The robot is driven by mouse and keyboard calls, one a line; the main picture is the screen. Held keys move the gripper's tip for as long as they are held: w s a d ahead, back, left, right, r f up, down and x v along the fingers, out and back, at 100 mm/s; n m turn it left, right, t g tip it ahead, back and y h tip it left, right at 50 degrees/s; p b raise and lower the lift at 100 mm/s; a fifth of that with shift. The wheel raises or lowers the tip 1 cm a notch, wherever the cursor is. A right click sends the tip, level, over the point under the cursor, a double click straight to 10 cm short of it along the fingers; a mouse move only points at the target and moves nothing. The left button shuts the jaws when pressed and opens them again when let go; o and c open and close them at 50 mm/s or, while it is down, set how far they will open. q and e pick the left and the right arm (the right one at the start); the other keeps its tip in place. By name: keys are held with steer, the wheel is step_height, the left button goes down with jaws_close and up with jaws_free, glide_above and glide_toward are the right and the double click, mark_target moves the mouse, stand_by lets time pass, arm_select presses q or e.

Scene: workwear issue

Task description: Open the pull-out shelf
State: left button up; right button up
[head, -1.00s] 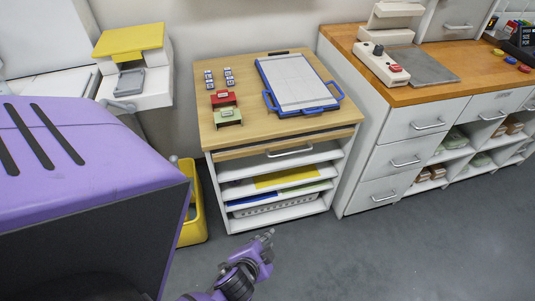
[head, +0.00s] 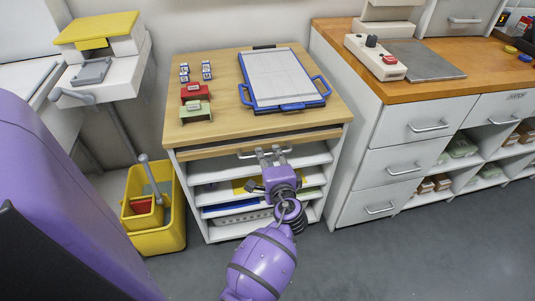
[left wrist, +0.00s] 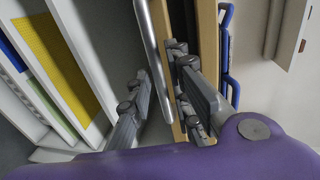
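The pull-out shelf (head: 215,150) is a thin light-wood board under the top of the white cabinet (head: 188,205), with a metal bar handle (head: 247,155) on its front. It looks pushed in, about level with the cabinet's front. My left gripper (head: 271,154) is at the handle, hiding its middle. In the left wrist view my left gripper (left wrist: 158,72) is open, with the handle (left wrist: 150,40) running between its two fingers. I cannot tell whether a finger touches the handle. The wooden board (left wrist: 182,20) is beside it there. My right gripper is not in view.
On the cabinet top lie a blue-framed clipboard (head: 285,80), a red holder (head: 195,91), a green holder (head: 195,112) and several small blocks. Open shelves lie below. A yellow bucket (head: 160,240) stands left, a drawer counter (head: 390,165) right. Floor in front is clear.

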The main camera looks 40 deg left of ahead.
arm_select(q)
steer(key=shift+x, duration=0.9)
jaws_close()
steer(key=shift+d, duration=0.1)
